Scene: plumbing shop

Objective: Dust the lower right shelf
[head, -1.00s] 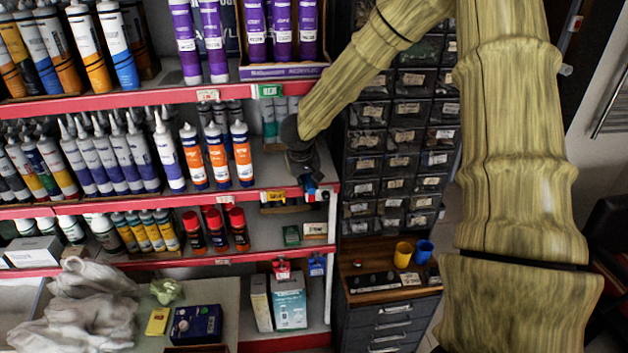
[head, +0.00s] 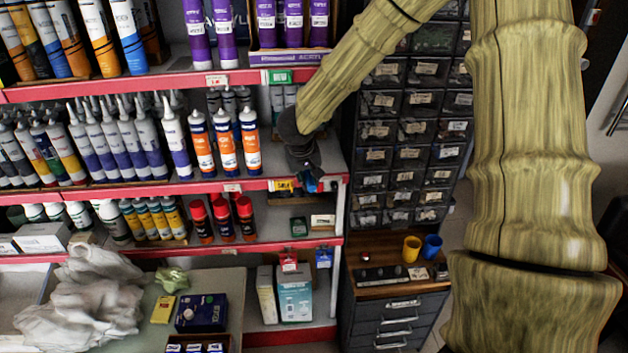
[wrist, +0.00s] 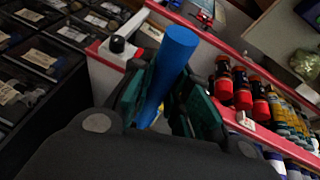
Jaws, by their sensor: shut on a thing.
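My gripper (head: 308,178) hangs at the right end of the middle shelf, near its red front edge. In the wrist view, its green-sided fingers (wrist: 160,100) are shut on a blue cylinder (wrist: 172,62), whose far end points away toward the lower shelves. Only a small blue bit of the cylinder shows in the head view; no duster head can be made out. The right part of the lower shelf (head: 262,232) holds a small green box (head: 298,227) and a tag card. Below it, the bottom right shelf (head: 254,322) holds upright boxes (head: 294,293).
Red-capped bottles (head: 222,220) stand left of the clear lower-shelf part. A dark drawer cabinet (head: 410,130) rises at right. Yellow (head: 411,249) and blue (head: 432,247) cups stand on a wooden top. White cloth (head: 85,300) lies at lower left.

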